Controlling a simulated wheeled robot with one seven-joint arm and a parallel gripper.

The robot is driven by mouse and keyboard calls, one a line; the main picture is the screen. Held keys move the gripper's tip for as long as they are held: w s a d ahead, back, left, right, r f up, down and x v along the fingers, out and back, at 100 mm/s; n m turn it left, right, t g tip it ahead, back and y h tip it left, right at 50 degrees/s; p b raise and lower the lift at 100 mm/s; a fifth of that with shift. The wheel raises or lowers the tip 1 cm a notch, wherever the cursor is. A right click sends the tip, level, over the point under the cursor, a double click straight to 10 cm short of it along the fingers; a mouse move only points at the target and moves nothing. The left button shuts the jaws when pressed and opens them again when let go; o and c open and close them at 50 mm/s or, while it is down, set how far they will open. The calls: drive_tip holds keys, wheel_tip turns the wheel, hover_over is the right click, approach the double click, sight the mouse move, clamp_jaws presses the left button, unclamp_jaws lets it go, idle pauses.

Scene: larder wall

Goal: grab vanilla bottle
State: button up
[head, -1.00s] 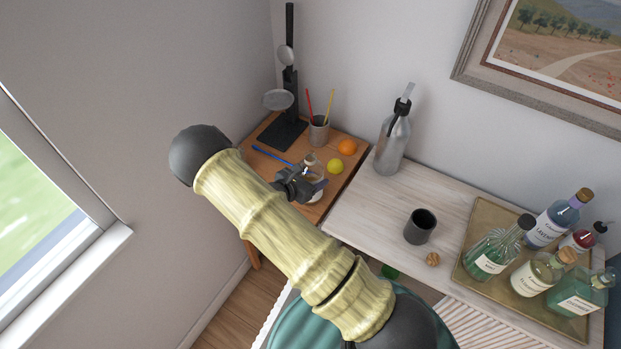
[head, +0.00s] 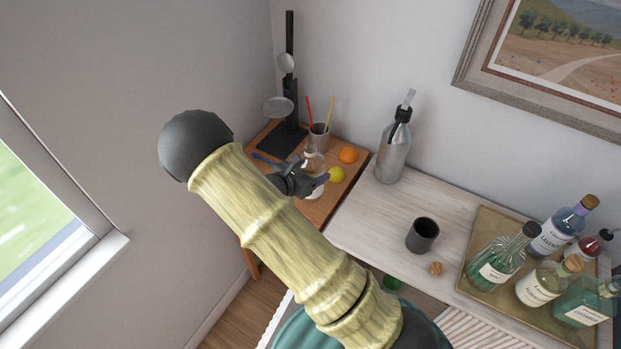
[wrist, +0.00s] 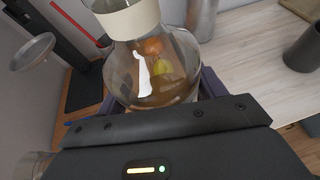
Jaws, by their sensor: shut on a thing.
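No label is readable there. In the head view the bottle (head: 315,162) shows small behind my gripper (head: 305,184), over the wooden side table. My gripper is shut around the bottle's body, and the dark jaws show at both sides of it in the wrist view (wrist: 150,108). The bottle looks about upright. Its base is hidden, so I cannot tell its clearance.
A pencil cup (head: 319,138) and a black stand (head: 290,100) are behind. A steel bottle (head: 393,150), a dark cup (head: 422,235) and a tray (head: 462,275) of bottles stand right.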

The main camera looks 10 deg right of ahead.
sight(311, 162)
drive_tip(key=shift+r+b, duration=0.4)
drive_tip(key=shift+r, duration=1.6)
